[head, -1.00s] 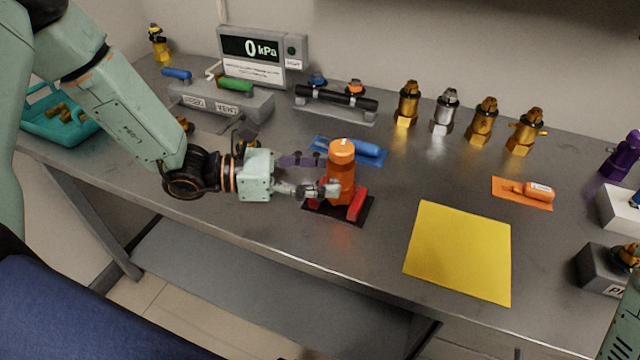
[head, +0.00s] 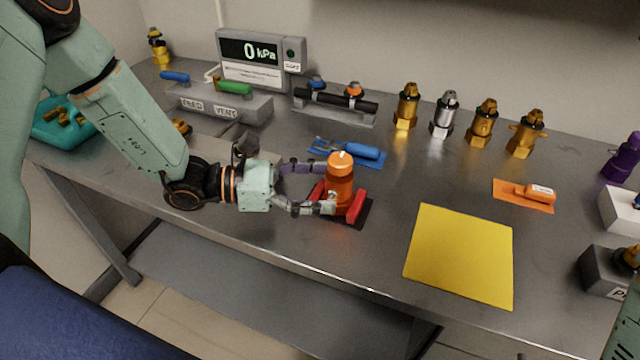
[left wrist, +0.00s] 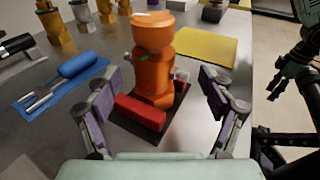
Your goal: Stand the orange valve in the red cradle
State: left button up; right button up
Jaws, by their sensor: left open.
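The orange valve (head: 341,184) stands upright between the red blocks of the red cradle (head: 356,207), on a dark base plate. In the left wrist view the valve (left wrist: 153,60) rises behind the near red block (left wrist: 140,112), with part of the other block at its right. The valve hides the middle of the cradle. My left gripper (head: 314,187) is open at the valve's left side, its fingers spread. In the wrist view a gap shows between each finger and the valve. A dark jointed arm part (left wrist: 302,65) at the right may be my right gripper; its jaws are unclear.
A blue tool on a blue mat (head: 372,162) lies just behind the cradle. A yellow mat (head: 460,252) lies to the right, with bare table between. Several brass and silver valves (head: 444,115) line the back. A gauge box (head: 262,58) stands at the back left.

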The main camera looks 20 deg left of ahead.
pick_arm(q)
jog(key=shift+r, duration=0.15)
jog(key=shift+a+r+p, duration=0.1)
jog(key=shift+p, duration=0.2)
jog(key=p+v, duration=0.4)
jog(key=v, duration=0.6)
jog(key=shift+s+a, duration=0.2)
jog(key=shift+s+a+p, duration=0.25)
jog(key=shift+a+p, duration=0.2)
jog(key=shift+a, duration=0.05)
